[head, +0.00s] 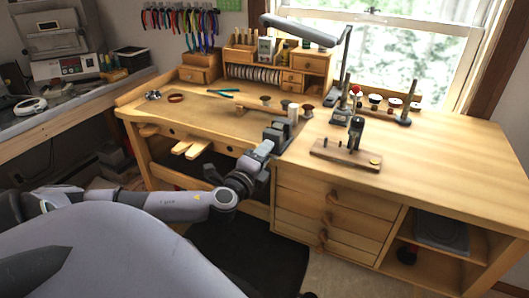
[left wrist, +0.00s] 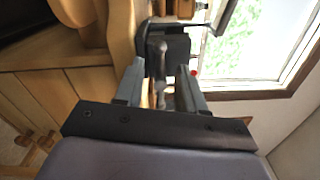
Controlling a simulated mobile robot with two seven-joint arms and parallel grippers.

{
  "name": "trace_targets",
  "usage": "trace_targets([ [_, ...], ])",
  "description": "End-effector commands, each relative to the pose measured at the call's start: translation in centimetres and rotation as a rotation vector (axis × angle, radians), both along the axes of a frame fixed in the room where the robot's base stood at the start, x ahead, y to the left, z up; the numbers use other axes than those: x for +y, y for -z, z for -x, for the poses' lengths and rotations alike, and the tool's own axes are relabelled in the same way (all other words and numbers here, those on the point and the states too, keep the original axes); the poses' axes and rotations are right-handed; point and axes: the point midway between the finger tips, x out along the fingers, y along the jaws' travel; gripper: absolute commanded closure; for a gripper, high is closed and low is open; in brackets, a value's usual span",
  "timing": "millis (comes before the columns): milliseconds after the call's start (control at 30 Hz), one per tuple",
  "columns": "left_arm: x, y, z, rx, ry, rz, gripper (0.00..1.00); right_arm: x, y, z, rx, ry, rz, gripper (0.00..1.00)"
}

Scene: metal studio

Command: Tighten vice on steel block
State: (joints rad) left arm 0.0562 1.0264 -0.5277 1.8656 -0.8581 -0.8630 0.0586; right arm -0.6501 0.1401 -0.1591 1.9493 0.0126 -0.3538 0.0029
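The dark vice (head: 277,134) is fixed at the front edge of the wooden workbench, near its middle. In the left wrist view the dark vice body (left wrist: 174,46) is straight ahead, with its grey handle and screw (left wrist: 159,62) toward me. My left gripper (head: 266,147) is right in front of the vice. In the left wrist view its two grey fingers (left wrist: 161,78) are spread apart, one on each side of the handle, with gaps showing. I cannot make out the steel block; the vice jaws are too small and partly hidden. My right gripper is not in view.
The wooden workbench (head: 440,150) has free top to the right. A wooden-based tool (head: 346,155) stands right of the vice. Drawers (head: 325,205) lie below; wooden bench pins (head: 190,148) jut out left.

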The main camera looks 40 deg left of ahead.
Motion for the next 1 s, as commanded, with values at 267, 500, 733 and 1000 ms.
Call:
trace_targets([
  [267,0.21,0.01,-0.66,0.0,0.0,0.0,0.61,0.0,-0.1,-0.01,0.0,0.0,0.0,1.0],
  [500,0.2,0.0,-0.64,0.0,0.0,0.0,0.87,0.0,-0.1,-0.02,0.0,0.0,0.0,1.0],
  [733,0.2,0.0,-0.62,0.0,0.0,-0.001,1.0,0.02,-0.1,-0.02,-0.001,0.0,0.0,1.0],
  [1000,0.18,0.02,-0.61,0.017,0.001,-0.051,1.0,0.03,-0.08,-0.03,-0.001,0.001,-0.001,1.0],
])
